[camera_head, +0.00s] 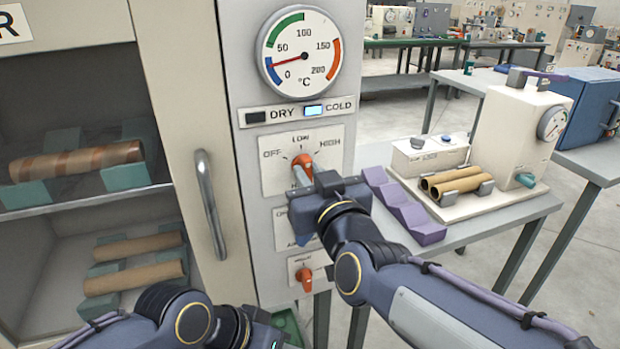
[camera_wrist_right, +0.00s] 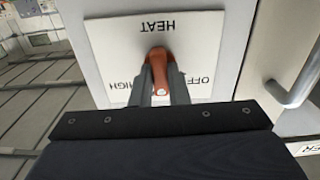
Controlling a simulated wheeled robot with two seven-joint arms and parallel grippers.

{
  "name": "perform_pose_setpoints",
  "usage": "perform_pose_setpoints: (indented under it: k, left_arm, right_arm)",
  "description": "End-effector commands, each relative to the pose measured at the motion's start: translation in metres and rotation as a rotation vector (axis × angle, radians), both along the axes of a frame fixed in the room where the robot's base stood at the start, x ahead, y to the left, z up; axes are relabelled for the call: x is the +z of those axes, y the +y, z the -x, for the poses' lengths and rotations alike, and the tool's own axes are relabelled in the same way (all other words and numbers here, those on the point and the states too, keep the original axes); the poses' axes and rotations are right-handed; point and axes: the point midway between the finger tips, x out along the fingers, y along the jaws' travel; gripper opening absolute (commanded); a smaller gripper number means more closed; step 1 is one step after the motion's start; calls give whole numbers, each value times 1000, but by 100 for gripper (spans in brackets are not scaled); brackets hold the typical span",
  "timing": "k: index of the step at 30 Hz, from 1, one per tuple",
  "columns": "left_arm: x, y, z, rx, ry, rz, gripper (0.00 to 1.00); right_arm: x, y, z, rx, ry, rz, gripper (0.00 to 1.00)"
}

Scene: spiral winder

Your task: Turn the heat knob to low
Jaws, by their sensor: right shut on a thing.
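The orange heat knob (camera_head: 302,161) is on a white plate (camera_head: 270,180) marked OFF, LOW and HIGH, on the grey control panel. My right gripper (camera_head: 312,182) is at the knob and covers part of it. In the right wrist view, the gripper's two fingers (camera_wrist_right: 160,92) are shut on the knob (camera_wrist_right: 158,60), one on each side. That view is upside down; the knob lies roughly upright between OFF and HIGH, and LOW is hidden. My left gripper (camera_head: 262,331) is low at the bottom edge, with its fingers out of sight.
The dial gauge (camera_head: 304,54) reads low, between 0 and 50. A metal door handle (camera_head: 210,203) stands left of the panel. Another orange knob (camera_head: 304,278) is below. A purple cradle (camera_head: 405,208) rests on the table at right.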

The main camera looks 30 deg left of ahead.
Motion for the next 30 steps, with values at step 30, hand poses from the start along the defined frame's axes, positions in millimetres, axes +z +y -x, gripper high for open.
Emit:
perform_pose_setpoints:
  k: [30]
  left_arm:
    - [-1,0,0,0,0,0,36]
  right_arm:
    - [0,-1,1,0,19,-15,36]
